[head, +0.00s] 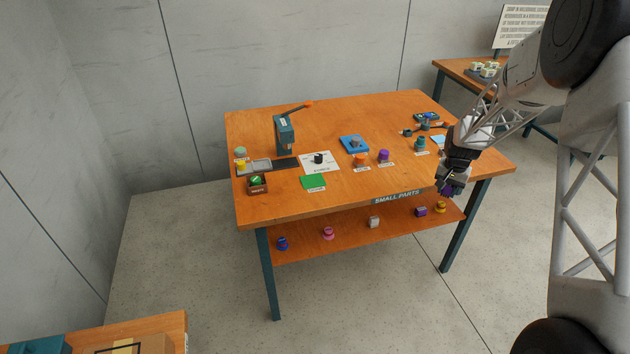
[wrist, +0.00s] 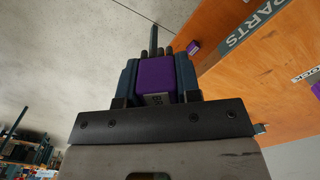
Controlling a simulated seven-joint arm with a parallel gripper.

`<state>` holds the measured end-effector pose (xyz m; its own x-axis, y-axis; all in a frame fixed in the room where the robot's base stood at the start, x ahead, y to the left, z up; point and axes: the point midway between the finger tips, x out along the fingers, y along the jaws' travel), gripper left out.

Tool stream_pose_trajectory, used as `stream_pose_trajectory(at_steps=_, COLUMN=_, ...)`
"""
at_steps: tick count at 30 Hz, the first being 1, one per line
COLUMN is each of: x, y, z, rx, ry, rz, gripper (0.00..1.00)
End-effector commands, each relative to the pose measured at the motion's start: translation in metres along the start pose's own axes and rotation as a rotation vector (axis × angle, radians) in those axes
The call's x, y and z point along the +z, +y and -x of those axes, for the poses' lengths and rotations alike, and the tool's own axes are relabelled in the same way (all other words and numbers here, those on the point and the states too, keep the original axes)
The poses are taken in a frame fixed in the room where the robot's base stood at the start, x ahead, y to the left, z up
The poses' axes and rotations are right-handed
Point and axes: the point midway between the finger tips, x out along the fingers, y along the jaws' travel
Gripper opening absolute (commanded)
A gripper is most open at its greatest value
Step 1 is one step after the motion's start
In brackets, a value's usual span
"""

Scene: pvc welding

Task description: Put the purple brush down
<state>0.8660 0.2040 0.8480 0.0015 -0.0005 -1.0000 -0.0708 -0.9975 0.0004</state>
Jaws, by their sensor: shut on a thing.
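My gripper (head: 449,189) is at the front edge of the table, toward its right end. In the wrist view its fingers (wrist: 159,80) are shut on the purple brush (wrist: 156,76), a purple block with a partly hidden white label. Dark upright parts show beyond the block; I cannot tell if they belong to the brush. In the head view the brush is small and mostly hidden by the fingers. It appears held in the air, apart from the table and the shelf.
The wooden table (head: 350,200) carries a teal press (head: 284,134), a blue tray (head: 354,144), an orange part (head: 361,160) and a purple part (head: 384,156). The lower shelf (head: 350,235) holds several small parts, including a purple block (head: 421,212), with bare wood between them. A "SMALL PARTS" label (head: 397,197) marks the table's front edge.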

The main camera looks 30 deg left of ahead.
Motion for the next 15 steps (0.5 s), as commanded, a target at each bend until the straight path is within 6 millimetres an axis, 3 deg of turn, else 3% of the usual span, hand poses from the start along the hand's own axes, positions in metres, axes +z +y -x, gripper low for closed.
stream_pose_trajectory(at_steps=3, x=0.016, y=-0.035, z=0.003, rx=-0.001, ry=0.002, rz=0.043, gripper=0.02)
stream_pose_trajectory(at_steps=15, x=0.077, y=-0.138, z=0.006, rx=-0.001, ry=0.003, rz=0.177, gripper=0.02)
